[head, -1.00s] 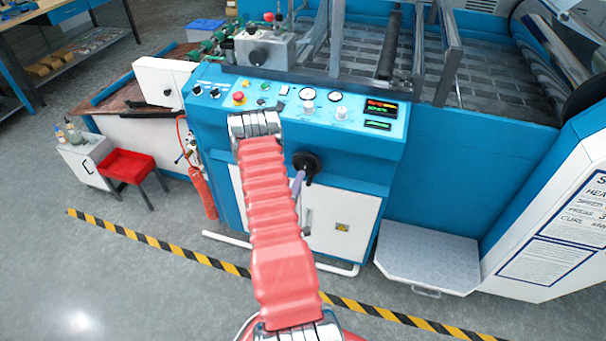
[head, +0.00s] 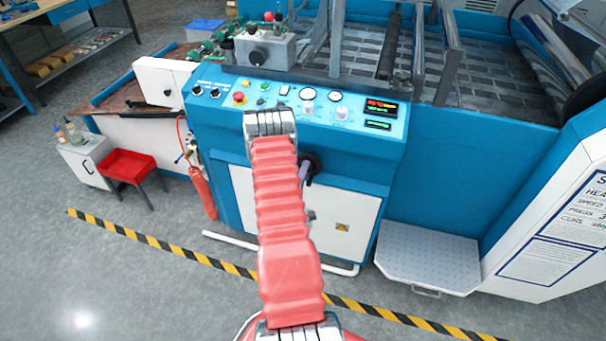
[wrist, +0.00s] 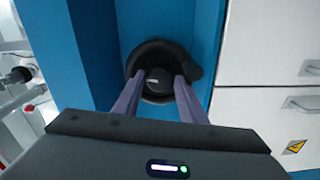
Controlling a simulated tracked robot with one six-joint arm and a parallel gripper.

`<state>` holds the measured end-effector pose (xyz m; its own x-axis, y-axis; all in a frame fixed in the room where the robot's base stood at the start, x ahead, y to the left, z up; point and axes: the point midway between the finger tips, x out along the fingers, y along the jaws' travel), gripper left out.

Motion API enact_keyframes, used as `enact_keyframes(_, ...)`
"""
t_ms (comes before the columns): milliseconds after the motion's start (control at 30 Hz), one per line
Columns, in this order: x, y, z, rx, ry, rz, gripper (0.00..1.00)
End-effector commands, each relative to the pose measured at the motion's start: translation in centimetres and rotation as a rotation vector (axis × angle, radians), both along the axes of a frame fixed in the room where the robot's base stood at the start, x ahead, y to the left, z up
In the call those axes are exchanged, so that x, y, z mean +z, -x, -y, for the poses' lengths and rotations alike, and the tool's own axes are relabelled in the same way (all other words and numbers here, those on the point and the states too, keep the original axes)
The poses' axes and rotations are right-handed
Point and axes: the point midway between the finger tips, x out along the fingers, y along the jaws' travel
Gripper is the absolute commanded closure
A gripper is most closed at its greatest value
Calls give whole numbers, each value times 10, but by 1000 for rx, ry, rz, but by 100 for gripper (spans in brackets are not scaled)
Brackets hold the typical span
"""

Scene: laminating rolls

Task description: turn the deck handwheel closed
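The deck handwheel (head: 314,163) is a small black wheel on the blue machine front, partly hidden behind my red arm in the head view. In the wrist view the handwheel (wrist: 151,48) shows as a dark ring with a round hub, and a black knob at its right side. My gripper (wrist: 159,80) has its two purple-grey fingers apart, one on each side of the hub, pointing at the wheel. I cannot tell whether the fingers touch it. In the head view only a bit of one finger shows beside my arm.
The control panel (head: 300,104) with buttons, gauges and displays lies above the wheel. White cabinet doors (head: 345,222) are below it. Yellow-black tape (head: 160,243) crosses the open floor.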

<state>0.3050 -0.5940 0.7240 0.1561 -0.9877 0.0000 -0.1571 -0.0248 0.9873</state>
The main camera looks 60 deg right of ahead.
Motion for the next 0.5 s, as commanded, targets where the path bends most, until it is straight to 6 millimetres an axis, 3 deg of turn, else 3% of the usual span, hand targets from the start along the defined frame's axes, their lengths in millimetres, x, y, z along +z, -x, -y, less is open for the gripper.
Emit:
enact_keyframes(367, -1, 0, 0, 0, -2, 0, 89)
enact_keyframes(500, -1, 0, 0, 0, -3, 2, 90)
